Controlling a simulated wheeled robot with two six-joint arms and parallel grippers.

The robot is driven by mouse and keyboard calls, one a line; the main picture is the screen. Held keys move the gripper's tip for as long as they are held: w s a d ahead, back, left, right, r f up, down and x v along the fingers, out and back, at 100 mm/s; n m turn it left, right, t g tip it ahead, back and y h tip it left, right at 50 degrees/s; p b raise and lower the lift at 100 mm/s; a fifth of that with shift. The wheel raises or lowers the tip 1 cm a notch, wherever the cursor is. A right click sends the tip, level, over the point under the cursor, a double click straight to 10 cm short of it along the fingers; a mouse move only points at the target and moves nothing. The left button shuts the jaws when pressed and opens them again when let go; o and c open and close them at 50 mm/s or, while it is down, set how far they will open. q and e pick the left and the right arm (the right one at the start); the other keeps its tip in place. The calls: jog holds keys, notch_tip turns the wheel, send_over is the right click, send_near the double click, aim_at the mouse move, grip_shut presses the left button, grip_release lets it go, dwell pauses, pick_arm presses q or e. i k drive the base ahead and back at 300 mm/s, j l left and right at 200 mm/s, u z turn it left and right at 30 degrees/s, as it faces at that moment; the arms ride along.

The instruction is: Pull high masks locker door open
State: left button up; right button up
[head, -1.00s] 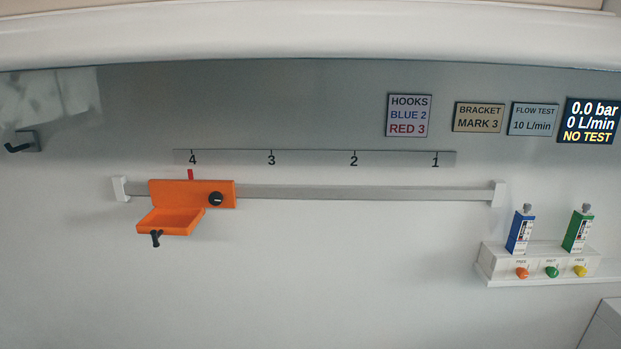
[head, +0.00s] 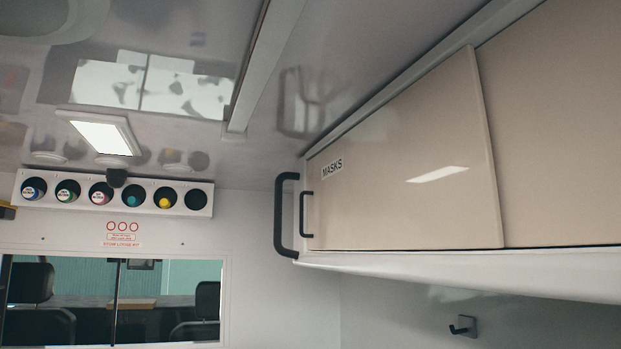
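The high masks locker door (head: 405,165) is a beige panel at the upper right of the head view, with a MASKS label (head: 332,168) near its left edge. A thin black handle (head: 303,214) is upright at the door's left edge. The door's right edge stands in front of another beige panel (head: 560,130). No open gap shows at its left end. Neither of my grippers is in view, and nothing touches the door or its handle.
A larger black grab handle (head: 280,215) is on the locker's left end, close beside the door handle. A white rack (head: 110,196) of several round holders hangs on the far wall above a window (head: 165,298). A black wall hook (head: 462,326) is below the locker.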

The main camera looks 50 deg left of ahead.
aim_at(418, 173)
jog(key=u, duration=1.4)
